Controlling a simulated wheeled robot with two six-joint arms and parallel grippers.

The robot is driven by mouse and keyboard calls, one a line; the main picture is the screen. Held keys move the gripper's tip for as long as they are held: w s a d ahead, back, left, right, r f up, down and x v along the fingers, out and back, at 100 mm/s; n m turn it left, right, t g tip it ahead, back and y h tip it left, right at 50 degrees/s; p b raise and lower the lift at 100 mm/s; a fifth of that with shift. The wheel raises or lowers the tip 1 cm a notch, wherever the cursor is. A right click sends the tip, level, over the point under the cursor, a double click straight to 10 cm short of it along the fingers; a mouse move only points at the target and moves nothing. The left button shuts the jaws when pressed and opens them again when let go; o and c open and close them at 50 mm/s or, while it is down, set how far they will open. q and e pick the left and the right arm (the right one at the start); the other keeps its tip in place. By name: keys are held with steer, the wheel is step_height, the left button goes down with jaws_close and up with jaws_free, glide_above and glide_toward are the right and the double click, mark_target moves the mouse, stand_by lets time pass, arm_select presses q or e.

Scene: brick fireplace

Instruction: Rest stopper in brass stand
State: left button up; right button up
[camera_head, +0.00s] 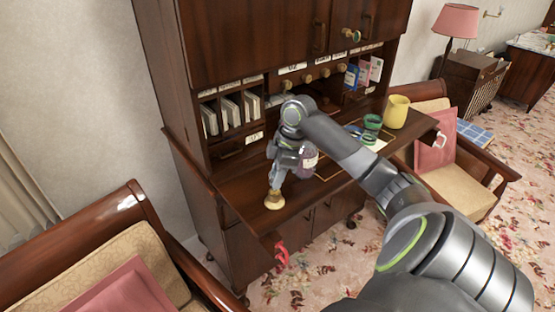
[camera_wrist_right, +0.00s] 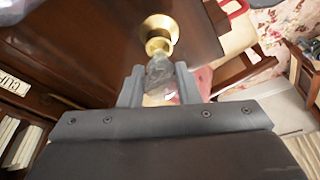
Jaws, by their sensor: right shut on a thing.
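The brass stand (camera_head: 274,201) sits near the front left of the desk's writing surface. It also shows in the right wrist view (camera_wrist_right: 158,25), just beyond my fingertips. My right gripper (camera_head: 276,183) points down directly over the stand. In the right wrist view its fingers (camera_wrist_right: 159,80) are closed on a clear glass stopper (camera_wrist_right: 159,67). The stopper's far end is at the mouth of the brass cup; I cannot tell whether it bears on the stand. My left gripper is not in view.
A purple bottle (camera_head: 308,160) stands close beside my right wrist on the desk (camera_head: 235,185). Green-rimmed items (camera_head: 372,122) and a yellow mug (camera_head: 396,111) stand farther right. Pigeonholes with envelopes (camera_head: 230,112) rise behind. A red object (camera_head: 281,256) hangs below the desk's front edge.

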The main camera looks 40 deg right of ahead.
steer(key=shift+p, duration=0.45)
steer(key=shift+p, duration=0.4)
stand_by(0.5)
steer(key=shift+f+b, duration=0.5)
steer(key=shift+f, duration=1.05)
steer(key=o, duration=1)
steer(key=shift+o, duration=0.2)
steer(key=b+v, duration=0.4)
steer(key=v, duration=1.3)
steer(key=shift+r, duration=0.25)
steer(key=shift+s, duration=0.1)
